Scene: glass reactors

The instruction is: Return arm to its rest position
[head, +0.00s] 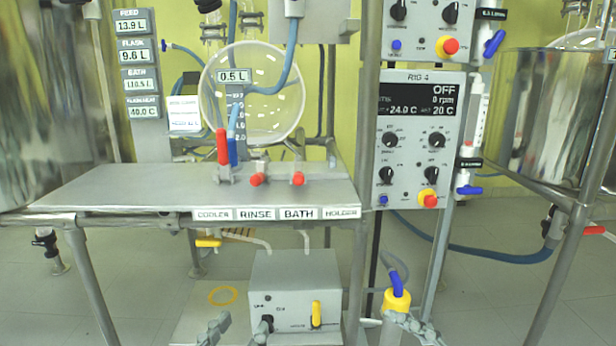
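The fingers of my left gripper (237,331) show at the bottom edge of the head view, in front of the grey box on the floor. They stand apart with nothing seen between them. Grey finger parts of my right gripper (412,326) show at the bottom, right of centre. They overlap the lower part of a yellow cylinder (396,303) with a blue hose fitting; I cannot tell whether they touch it. The rest of both arms is out of view below.
A steel bench (120,190) with valves stands ahead, below a round glass flask (280,110). A control panel (421,150) reading OFF stands right of it. A grey box (296,280) sits underneath. Steel vessels flank both sides; a blue hose (490,254) crosses at right.

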